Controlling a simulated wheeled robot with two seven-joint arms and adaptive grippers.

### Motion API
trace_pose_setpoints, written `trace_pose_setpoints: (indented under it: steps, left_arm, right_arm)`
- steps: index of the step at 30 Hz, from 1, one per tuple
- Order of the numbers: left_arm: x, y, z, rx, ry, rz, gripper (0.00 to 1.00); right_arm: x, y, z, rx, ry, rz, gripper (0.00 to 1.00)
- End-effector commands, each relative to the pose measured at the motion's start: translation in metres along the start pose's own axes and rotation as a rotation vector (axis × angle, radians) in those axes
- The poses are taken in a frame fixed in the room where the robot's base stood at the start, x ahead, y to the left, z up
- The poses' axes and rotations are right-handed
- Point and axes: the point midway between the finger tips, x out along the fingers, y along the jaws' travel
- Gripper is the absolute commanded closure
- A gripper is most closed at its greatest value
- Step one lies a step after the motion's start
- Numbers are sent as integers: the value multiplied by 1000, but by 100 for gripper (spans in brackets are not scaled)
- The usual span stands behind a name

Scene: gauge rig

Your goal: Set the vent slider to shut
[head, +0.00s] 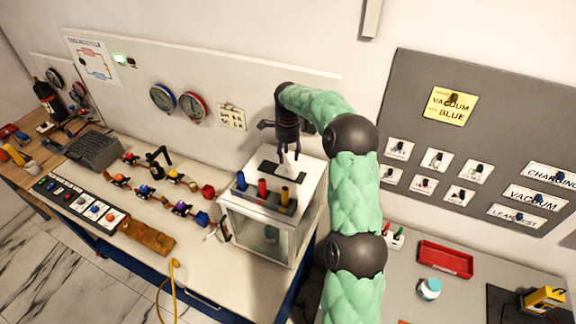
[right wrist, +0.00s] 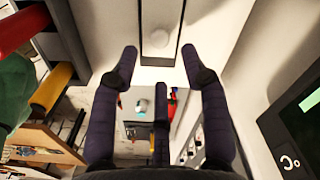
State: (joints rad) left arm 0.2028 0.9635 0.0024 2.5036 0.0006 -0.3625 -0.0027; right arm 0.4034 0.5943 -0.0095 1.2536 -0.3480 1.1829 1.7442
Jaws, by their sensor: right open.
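The vent slider shows in the right wrist view as a pale round knob (right wrist: 159,39) on a grey strip with a dark outline. I take the dark strip (head: 270,168) on top of the white box in the head view to be its track; the knob cannot be made out there. My right gripper (head: 288,155) hangs fingers down over the box top, beside the tool rack. In the right wrist view my right gripper (right wrist: 160,62) has its fingers spread, with nothing between them, and the knob lies just beyond the fingertips. My left gripper is out of view.
The white box (head: 254,232) with clear sides carries a rack with blue, red and yellow handles (head: 262,188) close to the gripper. Hoses and valves (head: 150,185) lie to the left. A red tray (head: 446,259) and a grey label board (head: 470,130) are at right.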

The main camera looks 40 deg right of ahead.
Motion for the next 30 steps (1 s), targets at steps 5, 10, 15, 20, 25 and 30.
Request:
trace_pose_setpoints:
  steps: [5, 10, 15, 20, 25, 30]
  left_arm:
    - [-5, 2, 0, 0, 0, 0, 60]
    - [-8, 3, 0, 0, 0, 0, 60]
    - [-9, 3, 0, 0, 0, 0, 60]
    - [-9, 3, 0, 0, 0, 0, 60]
    - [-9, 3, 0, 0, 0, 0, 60]
    - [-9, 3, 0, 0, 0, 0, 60]
  right_arm:
    - [31, 1, 0, 1, 0, 4, 54]
    - [52, 0, 0, 2, 0, 1, 54]
    - [62, 0, 0, 2, 0, 1, 54]
    - [64, 0, 0, 2, 0, -1, 54]
    - [63, 0, 0, 1, 0, 0, 65]
    - [63, 0, 0, 1, 0, 0, 100]
